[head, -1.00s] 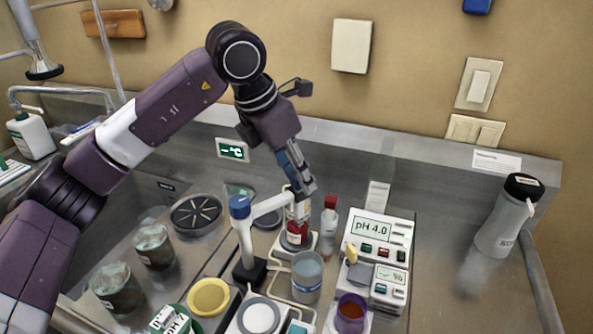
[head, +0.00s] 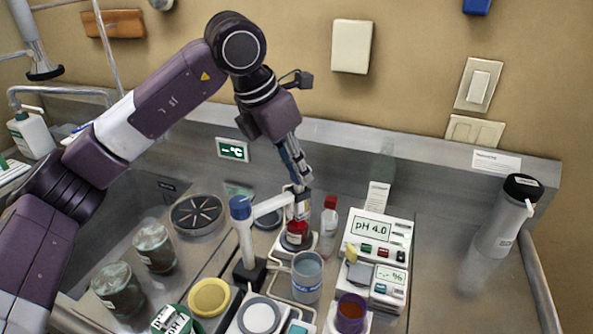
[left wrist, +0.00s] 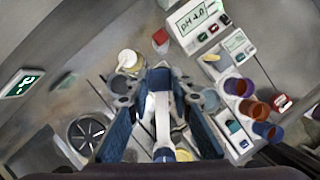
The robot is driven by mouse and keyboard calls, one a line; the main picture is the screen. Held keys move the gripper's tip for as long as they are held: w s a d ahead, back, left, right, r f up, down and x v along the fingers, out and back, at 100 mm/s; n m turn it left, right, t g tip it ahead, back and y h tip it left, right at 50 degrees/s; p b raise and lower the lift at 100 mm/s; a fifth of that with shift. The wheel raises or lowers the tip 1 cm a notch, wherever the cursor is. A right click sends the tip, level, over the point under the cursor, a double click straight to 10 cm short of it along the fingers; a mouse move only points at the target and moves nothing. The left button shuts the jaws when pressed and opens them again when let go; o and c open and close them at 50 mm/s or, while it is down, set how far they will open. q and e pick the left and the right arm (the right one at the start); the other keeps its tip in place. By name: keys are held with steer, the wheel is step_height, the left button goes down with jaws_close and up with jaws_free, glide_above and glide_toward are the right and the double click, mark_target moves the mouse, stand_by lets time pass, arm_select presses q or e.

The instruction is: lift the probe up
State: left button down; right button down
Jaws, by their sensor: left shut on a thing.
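My left gripper (head: 304,180) points down at the end of the white holder arm (head: 270,205) of a stand with a blue top (head: 240,207). It is shut on the probe, which is mostly hidden by the fingers. A red container (head: 297,230) stands right below; I cannot tell whether the probe's tip is inside it. My right gripper is not in view.
A red-capped bottle (head: 329,226) stands close right of the gripper. A blue-grey beaker (head: 307,278) stands in front. The pH meter (head: 371,230) is to the right, with a purple cup (head: 351,312) before it. Two mottled jars (head: 153,247) stand left. A capped flask (head: 505,220) is far right.

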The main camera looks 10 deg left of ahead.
arm_select(q)
step_height(320, 180, up, 5)
steer(key=shift+f+p, duration=0.15)
steer(key=shift+p, duration=0.55)
steer(key=shift+w, duration=0.15)
steer(key=c, duration=1.7)
jaws_free()
steer(key=shift+c, duration=0.2)
steer(key=shift+f, duration=0.1)
steer(key=v, duration=1.2)
steer(key=shift+s, duration=0.2)
